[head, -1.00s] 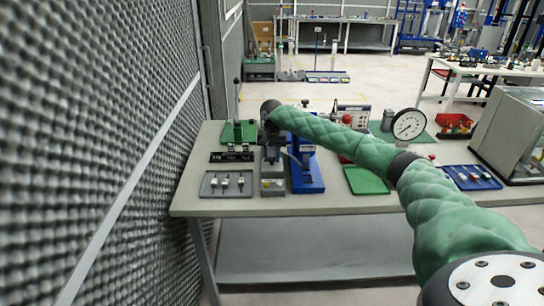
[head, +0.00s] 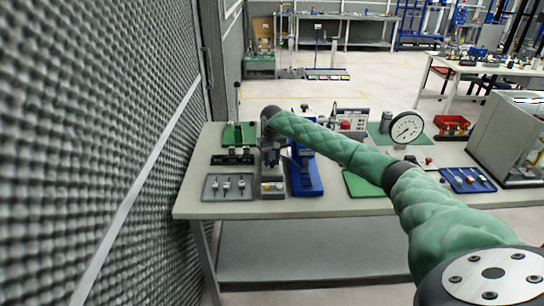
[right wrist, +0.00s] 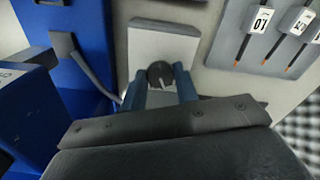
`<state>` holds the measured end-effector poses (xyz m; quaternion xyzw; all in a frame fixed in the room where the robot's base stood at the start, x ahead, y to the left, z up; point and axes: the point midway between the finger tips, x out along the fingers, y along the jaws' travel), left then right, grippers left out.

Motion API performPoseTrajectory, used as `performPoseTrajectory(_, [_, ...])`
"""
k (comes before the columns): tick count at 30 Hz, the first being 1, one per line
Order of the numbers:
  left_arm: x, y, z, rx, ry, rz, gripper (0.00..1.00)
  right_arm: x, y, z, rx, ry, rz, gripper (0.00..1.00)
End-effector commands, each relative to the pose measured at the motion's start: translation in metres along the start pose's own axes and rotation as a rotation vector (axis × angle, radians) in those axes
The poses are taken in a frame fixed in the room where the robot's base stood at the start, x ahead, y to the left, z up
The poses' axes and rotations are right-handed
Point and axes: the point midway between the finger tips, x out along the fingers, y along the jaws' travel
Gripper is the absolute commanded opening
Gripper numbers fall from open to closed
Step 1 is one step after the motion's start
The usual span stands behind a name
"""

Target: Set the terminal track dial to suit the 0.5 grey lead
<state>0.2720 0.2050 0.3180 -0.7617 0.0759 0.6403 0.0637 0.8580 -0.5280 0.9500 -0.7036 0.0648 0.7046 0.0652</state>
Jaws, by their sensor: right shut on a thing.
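My right gripper (head: 271,157) reaches down at the left end of the table, over a small pale grey block (head: 272,187). In the right wrist view, the two blue fingers of the right gripper (right wrist: 161,88) are shut on a round dark dial (right wrist: 160,72) with a light pointer line. The dial sits on the face of the pale block (right wrist: 170,40). Leads with white tags (right wrist: 259,20) lie on a grey tray (right wrist: 228,48); one tag reads 07 as seen. I cannot tell which is the 0.5 grey lead. My left gripper is out of view.
A blue press-like fixture (head: 306,176) stands just right of the block. The grey tray (head: 216,195) lies to its left, with a black strip (head: 232,160) behind. A green mat (head: 366,184) and a round gauge (head: 406,128) are farther right. A textured foam wall (head: 90,150) rises at the left.

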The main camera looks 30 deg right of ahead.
Motion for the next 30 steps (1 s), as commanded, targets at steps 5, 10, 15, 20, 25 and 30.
performPoseTrajectory(5, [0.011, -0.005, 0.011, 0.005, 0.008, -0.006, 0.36, -0.003, 0.000, -0.001, -0.129, 0.002, 0.000, 0.07])
performPoseTrajectory(10, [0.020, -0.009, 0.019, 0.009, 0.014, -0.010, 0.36, -0.002, 0.000, -0.001, -0.226, 0.002, 0.000, 0.07])
performPoseTrajectory(15, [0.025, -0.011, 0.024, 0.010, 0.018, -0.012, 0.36, -0.002, 0.000, -0.001, -0.287, 0.002, 0.001, 0.07])
performPoseTrajectory(20, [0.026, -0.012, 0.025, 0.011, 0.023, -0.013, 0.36, -0.002, 0.001, -0.001, -0.315, 0.003, 0.001, 0.07])
performPoseTrajectory(25, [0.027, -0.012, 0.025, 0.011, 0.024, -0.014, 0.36, -0.002, 0.001, -0.001, -0.324, 0.003, 0.001, 0.07])
performPoseTrajectory(30, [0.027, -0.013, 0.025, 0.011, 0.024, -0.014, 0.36, -0.002, 0.001, -0.001, -0.323, 0.003, 0.001, 0.07])
